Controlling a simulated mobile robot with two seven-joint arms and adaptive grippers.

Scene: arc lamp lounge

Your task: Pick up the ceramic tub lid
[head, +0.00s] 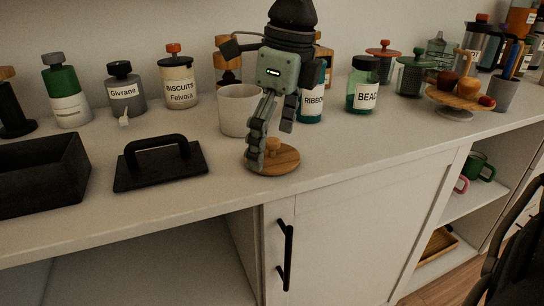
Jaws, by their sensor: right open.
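A round wooden lid with a small knob (285,160) lies flat on the counter; I take it to be the ceramic tub lid. The white ceramic tub (237,112) stands open just behind it to the left. My right gripper (272,146) points down over the lid with its fingers apart and nothing held. One finger reaches down at the left of the knob and hides part of the lid; the other ends higher, to the right. I cannot tell whether the near finger touches the lid. My left gripper is not in view.
Close behind the gripper stand a RIBBON jar (312,105) and a green jar (364,92). A black handled lid (160,168) and a black box (40,178) lie to the left. A wooden stand (455,100) holds fruit at right. The counter right of the lid is clear.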

